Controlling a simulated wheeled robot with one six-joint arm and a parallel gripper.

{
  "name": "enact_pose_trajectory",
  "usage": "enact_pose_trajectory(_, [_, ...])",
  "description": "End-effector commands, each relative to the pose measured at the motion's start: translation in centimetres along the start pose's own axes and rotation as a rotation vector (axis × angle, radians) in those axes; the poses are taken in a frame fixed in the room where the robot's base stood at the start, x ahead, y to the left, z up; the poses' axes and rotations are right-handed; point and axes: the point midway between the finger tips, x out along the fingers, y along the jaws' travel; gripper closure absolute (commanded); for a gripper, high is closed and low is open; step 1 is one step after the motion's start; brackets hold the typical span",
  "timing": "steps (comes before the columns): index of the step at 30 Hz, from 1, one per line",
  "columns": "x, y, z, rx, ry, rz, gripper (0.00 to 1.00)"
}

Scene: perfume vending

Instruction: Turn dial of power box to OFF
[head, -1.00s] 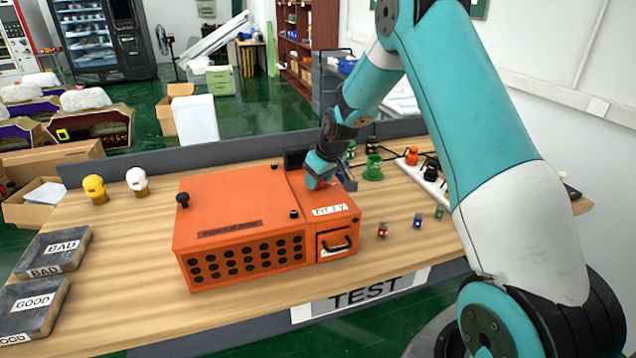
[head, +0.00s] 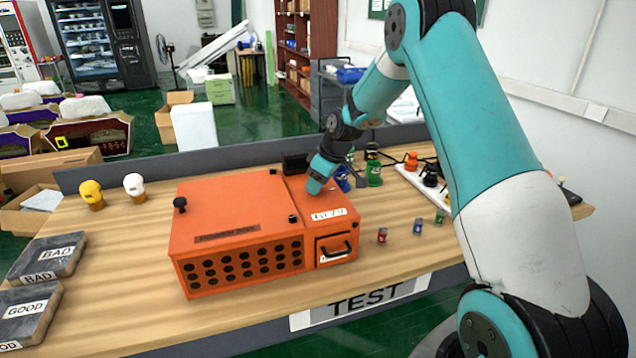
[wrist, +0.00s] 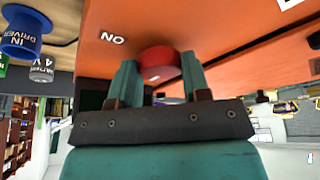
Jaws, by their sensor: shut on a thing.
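The orange power box (head: 235,205) stands on the wooden table in the head view. In the wrist view its face (wrist: 230,35) fills the upper part. My gripper (wrist: 160,72) has its two teal fingers on either side of the red dial (wrist: 162,62) and is shut on it. A white label (wrist: 112,39) beside the dial reads "NO", which is "ON" turned upside down. In the head view my wrist hides the dial, at the box's right rear part. The dial's pointing direction is not clear.
Small red (head: 382,236) and blue (head: 417,227) pieces lie right of the box. A white strip (head: 425,187) holds more pieces.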

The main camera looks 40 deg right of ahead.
Motion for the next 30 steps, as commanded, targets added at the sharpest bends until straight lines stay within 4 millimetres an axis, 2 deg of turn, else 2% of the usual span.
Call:
enact_pose_trajectory(4, [0.0, 0.0, 0.0, -0.001, 0.000, 0.000, 0.80])
enact_pose_trajectory(5, [0.0, 0.0, 0.0, -0.001, 0.000, 0.000, 0.52])
enact_pose_trajectory(6, [0.0, 0.0, 0.0, -0.001, 0.000, 0.000, 0.43])
enact_pose_trajectory(8, [0.0, 0.0, 0.0, -0.001, 0.000, 0.000, 0.31])
enact_pose_trajectory(16, [-0.1, 0.0, 0.0, 0.000, 0.000, 0.000, 0.31])
enact_pose_trajectory(20, [-1.0, 0.1, 0.0, 0.000, 0.001, 0.002, 0.31])
enact_pose_trajectory(23, [-2.6, 0.1, 0.0, 0.000, 0.003, 0.004, 0.31])
enact_pose_trajectory(30, [-8.7, 0.1, 0.0, 0.000, 0.003, 0.006, 0.31])
